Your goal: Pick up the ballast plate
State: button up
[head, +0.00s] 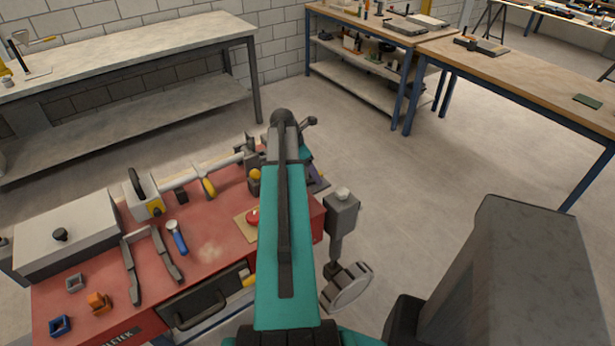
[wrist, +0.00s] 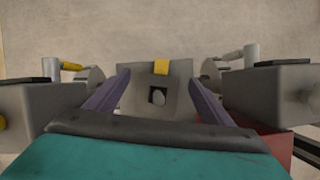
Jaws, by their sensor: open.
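My gripper (wrist: 160,78) is open in the wrist view, with its two purple fingers apart and nothing clamped between them. A grey plate (wrist: 135,98) with a dark square hole and a yellow tab on its top edge shows between and beyond the fingers. It may be the ballast plate; I cannot tell for sure. I cannot tell whether the fingers touch it. In the head view my teal arm hides most of the gripper, and only a bit of purple shows at the arm's right, by the red cart's far end.
The red cart top (head: 205,250) holds a grey lidded box (head: 70,235), a blue-handled tool (head: 177,238), dark bars (head: 165,255), an orange block (head: 98,302) and a red button (head: 252,217). A grey post with a wheel (head: 347,287) stands right of my arm. Workbenches line the back; the floor between is clear.

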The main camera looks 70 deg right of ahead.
jog(key=shift+s+d+f, duration=0.15)
jog(key=shift+f, duration=0.4)
jog(key=c, duration=1.2)
jog(key=shift+o, duration=0.2)
jog(key=shift+r, duration=0.15)
notch_tip(320, 180, up, 12)
jog(key=b, duration=0.3)
jog(key=s+d+b, duration=0.3)
jog(key=s+d, duration=0.6)
jog(key=d, duration=0.6)
jog(key=shift+s, duration=0.4)
jog(key=shift+d+r, duration=0.1)
notch_tip(320, 180, up, 8)
jog(key=p, duration=0.6)
dwell(1.0)
